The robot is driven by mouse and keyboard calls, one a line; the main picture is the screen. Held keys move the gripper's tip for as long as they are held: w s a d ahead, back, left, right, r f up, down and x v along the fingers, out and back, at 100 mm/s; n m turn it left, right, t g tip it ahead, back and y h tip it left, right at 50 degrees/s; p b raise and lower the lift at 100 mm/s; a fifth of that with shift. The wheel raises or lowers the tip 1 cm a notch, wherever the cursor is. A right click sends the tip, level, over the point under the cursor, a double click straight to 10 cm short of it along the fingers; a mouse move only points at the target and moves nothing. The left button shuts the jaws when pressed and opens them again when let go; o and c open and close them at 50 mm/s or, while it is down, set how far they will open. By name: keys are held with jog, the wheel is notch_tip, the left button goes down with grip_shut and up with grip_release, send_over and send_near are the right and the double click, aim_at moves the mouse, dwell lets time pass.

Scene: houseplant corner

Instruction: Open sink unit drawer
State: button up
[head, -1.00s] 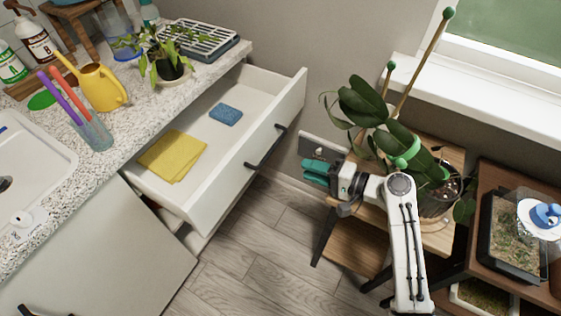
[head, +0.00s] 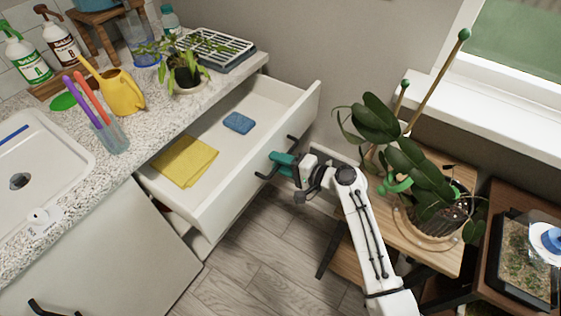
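The sink unit drawer (head: 259,172) stands pulled out from under the speckled counter, with its inside in plain view. A folded yellow cloth (head: 186,161) and a blue sponge (head: 238,123) lie in it. The drawer's dark bar handle (head: 268,172) is on its front face, partly hidden by my gripper. My gripper (head: 280,160) has teal fingers and is at the handle, in front of the drawer face. I cannot tell whether the fingers touch the handle or how far apart they are.
A plant stand (head: 440,251) with a large potted plant (head: 408,160) is close on the right. Floor (head: 265,245) shows below the drawer.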

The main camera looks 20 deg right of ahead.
jog(key=shift+c, duration=0.3)
grip_shut()
dwell(0.3)
